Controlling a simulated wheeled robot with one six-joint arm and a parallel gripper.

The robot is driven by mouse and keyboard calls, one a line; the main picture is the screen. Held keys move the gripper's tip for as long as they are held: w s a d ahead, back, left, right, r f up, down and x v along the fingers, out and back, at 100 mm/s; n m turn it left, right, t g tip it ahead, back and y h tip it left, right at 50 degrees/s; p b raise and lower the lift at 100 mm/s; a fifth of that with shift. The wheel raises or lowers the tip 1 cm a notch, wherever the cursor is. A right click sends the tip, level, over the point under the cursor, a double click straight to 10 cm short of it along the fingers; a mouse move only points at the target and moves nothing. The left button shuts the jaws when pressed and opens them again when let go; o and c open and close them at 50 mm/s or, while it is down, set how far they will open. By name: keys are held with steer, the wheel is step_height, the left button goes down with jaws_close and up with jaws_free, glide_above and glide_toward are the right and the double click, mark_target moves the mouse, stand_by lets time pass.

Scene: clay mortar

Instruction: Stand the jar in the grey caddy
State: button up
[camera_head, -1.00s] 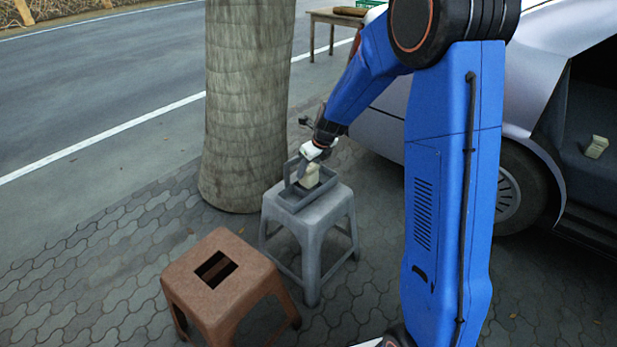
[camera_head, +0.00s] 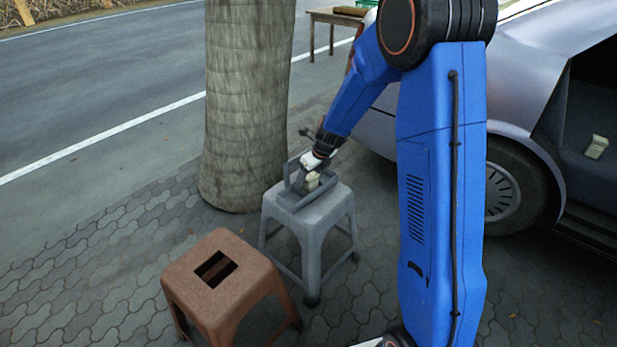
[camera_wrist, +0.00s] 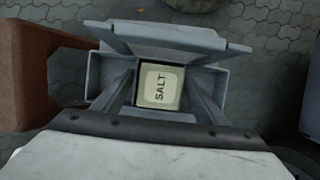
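The cream jar (camera_head: 312,181) is low inside the grey caddy (camera_head: 291,199), roughly upright. My gripper (camera_head: 316,169) comes down from above into the caddy. Its fingers (camera_wrist: 159,92) lie on either side of the jar and look shut on it. The jar's base is hidden, so I cannot tell whether it touches the caddy floor. The caddy stands on a grey plastic stool (camera_head: 318,212).
A brown stool (camera_head: 222,284) with a slotted top stands at front left. A tree trunk (camera_head: 247,110) rises close behind the caddy. A car (camera_head: 520,100) with an open side is at right, a small cream object (camera_head: 596,147) inside. A wooden table (camera_head: 333,17) is far back.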

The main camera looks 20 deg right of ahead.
steer(key=v, duration=1.2)
steer(key=s+d+r+n, duration=0.1)
steer(key=s+r+n, duration=0.55)
steer(key=s, duration=0.25)
steer(key=s+r+n, duration=0.5)
steer(key=s+n, duration=0.3)
steer(key=s, duration=0.2)
steer(key=s+d+n+h, duration=0.1)
steer(key=s+n, duration=0.6)
steer(key=s, duration=0.3)
steer(key=s+d+n+h, duration=0.1)
steer(key=s+d+n, duration=0.1)
steer(key=s+n, duration=0.6)
steer(key=shift+s+d+r+t, duration=0.3)
steer(key=shift+s+r+t, duration=0.1)
steer(key=shift+s, duration=0.8)
